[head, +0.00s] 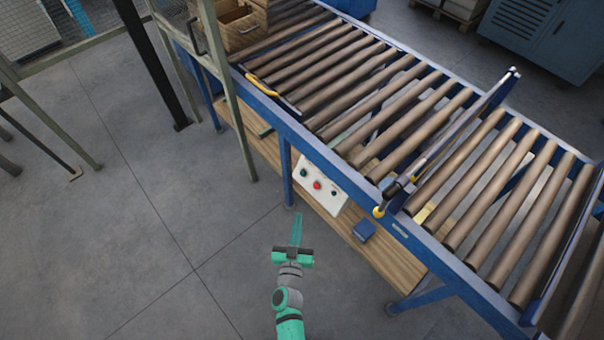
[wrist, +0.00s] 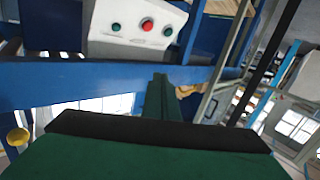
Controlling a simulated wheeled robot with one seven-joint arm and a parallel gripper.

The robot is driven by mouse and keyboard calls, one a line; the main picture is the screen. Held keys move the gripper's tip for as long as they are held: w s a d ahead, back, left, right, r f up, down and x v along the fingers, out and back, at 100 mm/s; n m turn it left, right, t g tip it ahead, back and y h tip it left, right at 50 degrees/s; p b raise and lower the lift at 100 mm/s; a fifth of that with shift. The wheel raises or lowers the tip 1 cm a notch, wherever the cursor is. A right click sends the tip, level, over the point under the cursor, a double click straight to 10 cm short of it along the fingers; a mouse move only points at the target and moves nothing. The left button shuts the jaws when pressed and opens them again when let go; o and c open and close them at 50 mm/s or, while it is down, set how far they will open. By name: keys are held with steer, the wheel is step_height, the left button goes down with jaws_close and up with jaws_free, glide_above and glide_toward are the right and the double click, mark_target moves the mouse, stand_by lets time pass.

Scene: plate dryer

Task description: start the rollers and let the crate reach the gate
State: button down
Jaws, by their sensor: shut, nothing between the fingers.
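A blue-framed roller conveyor (head: 287,120) runs from upper left to lower right in the head view. A wooden crate (head: 238,24) sits on its rollers at the far upper left. A gate (head: 445,140) crosses the rollers toward the right, with a dark handle at its near end. A white control box (head: 321,187) with a red button between two green ones hangs on the near side; it also shows at the top of the wrist view (wrist: 138,28). My green gripper (head: 296,230) is shut and empty, below and left of the box, apart from it.
A yellow handle (head: 261,84) lies along the conveyor's near edge. A wooden shelf (head: 345,222) below carries a small blue box (head: 364,230). A fence post (head: 228,90) stands close to the conveyor's left part.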

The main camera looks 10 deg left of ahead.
mark_target(303, 173)
steer(key=w+a+f, duration=0.1)
steer(key=w+a, duration=0.8)
steer(key=w, duration=0.5)
steer(key=shift+f, duration=0.3)
steer(key=shift+w, duration=0.1)
steer(key=w+d+f, duration=0.4)
steer(key=w, duration=0.1)
steer(key=shift+w+d+f, duration=0.2)
steer(key=shift+w+d, duration=0.1)
steer(key=shift+w, duration=0.1)
stand_by(1.5)
steer(key=shift+w+d+f, duration=0.25)
steer(key=shift+w, duration=0.05)
